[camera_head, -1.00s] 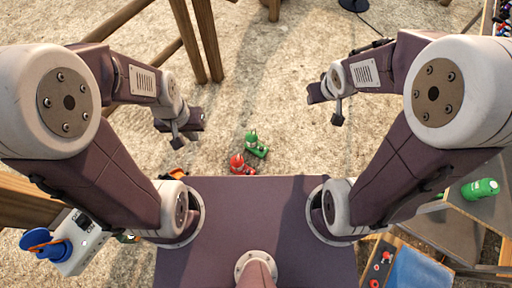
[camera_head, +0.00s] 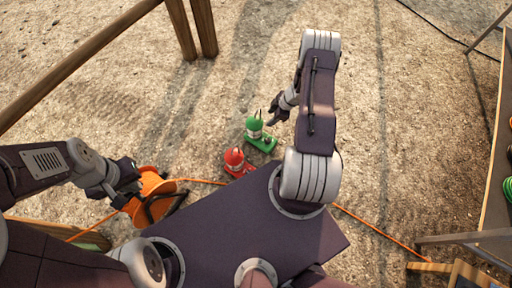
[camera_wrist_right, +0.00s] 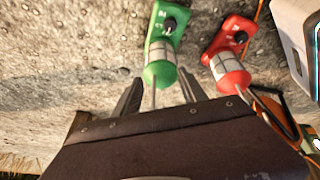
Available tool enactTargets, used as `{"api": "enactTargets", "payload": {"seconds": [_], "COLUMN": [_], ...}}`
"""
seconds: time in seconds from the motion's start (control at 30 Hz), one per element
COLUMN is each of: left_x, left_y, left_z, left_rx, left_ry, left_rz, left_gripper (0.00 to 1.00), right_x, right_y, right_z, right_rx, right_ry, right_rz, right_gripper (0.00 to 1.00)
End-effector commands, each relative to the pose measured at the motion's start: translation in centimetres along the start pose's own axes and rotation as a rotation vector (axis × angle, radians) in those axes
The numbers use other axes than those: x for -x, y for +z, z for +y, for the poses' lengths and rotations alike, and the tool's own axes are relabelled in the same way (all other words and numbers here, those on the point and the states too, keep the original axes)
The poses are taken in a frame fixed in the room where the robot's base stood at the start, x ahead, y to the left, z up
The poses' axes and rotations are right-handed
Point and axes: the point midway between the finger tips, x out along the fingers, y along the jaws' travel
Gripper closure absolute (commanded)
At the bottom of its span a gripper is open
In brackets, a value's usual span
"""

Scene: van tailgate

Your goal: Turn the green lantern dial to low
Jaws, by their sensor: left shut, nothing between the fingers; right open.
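The green lantern (camera_head: 255,128) stands on the sandy ground in front of me, its base with a dark dial (camera_wrist_right: 170,25) seen in the right wrist view. The dial's setting is too small to read. My right gripper (camera_head: 274,118) is open just beside the green lantern's top; in the right wrist view its fingers (camera_wrist_right: 160,92) lie either side of the lantern's lower part in the picture, and I cannot tell if they touch it. A red lantern (camera_head: 236,159) stands close by, and also shows in the right wrist view (camera_wrist_right: 232,70). My left gripper (camera_head: 130,192) is shut and empty at the left.
An orange cable reel (camera_head: 154,188) stands under my left gripper, its orange cable (camera_head: 375,226) running along the ground. A wooden frame (camera_head: 190,25) is at the upper left. A table edge (camera_head: 492,160) is at the right. Open ground lies beyond the lanterns.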

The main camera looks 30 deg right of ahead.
Motion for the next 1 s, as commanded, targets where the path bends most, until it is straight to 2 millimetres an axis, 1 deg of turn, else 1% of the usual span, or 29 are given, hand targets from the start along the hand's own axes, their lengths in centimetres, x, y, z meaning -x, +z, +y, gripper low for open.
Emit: {"api": "enactTargets", "payload": {"seconds": [0.03, 0.1, 0.2, 0.37, 0.47, 0.57, 0.67, 0.8, 0.9, 1.0], "left_x": [-3.8, -5.2, -5.9, -5.7, -6.0, -7.0, -8.6, -11.3, -12.8, -13.3], "left_y": [0.4, 0.5, 0.6, 0.6, 0.6, 0.7, 0.8, 1.1, 1.3, 1.4], "left_z": [-0.1, -0.1, -0.1, -0.1, -0.1, -0.1, -0.2, -0.2, -0.2, -0.3], "left_rx": [0.0, 0.0, 0.0, 0.0, 0.0, 0.0, 0.0, 0.0, 0.0, 0.0], "left_ry": [0.0, 0.0, 0.0, 0.0, 0.0, 0.0, 0.0, 0.0, 0.0, 0.0], "left_rz": [0.0, 0.0, 0.001, 0.001, 0.001, 0.001, 0.001, 0.001, 0.001, 0.0], "left_gripper": [1.0, 1.0, 1.0, 1.0, 1.0, 1.0, 1.0, 1.0, 1.0, 1.0], "right_x": [-4.3, -6.1, -7.0, -6.5, -6.9, -8.1, -10.0, -13.3, -15.1, -15.8], "right_y": [3.1, 5.0, 6.3, 6.4, 6.5, 6.5, 6.7, 6.8, 6.7, 6.5], "right_z": [-1.7, -3.1, -3.7, -3.6, -3.6, -3.7, -3.8, -3.9, -4.0, -4.0], "right_rx": [-0.045, -0.089, -0.119, -0.125, -0.125, -0.124, -0.122, -0.121, -0.122, -0.122], "right_ry": [-0.022, -0.04, -0.043, -0.039, -0.039, -0.04, -0.04, -0.04, -0.04, -0.039], "right_rz": [-0.002, -0.002, -0.003, -0.004, -0.004, -0.004, -0.005, -0.005, -0.005, -0.005], "right_gripper": [0.51, 0.51, 0.51, 0.51, 0.51, 0.51, 0.51, 0.51, 0.51, 0.51]}}
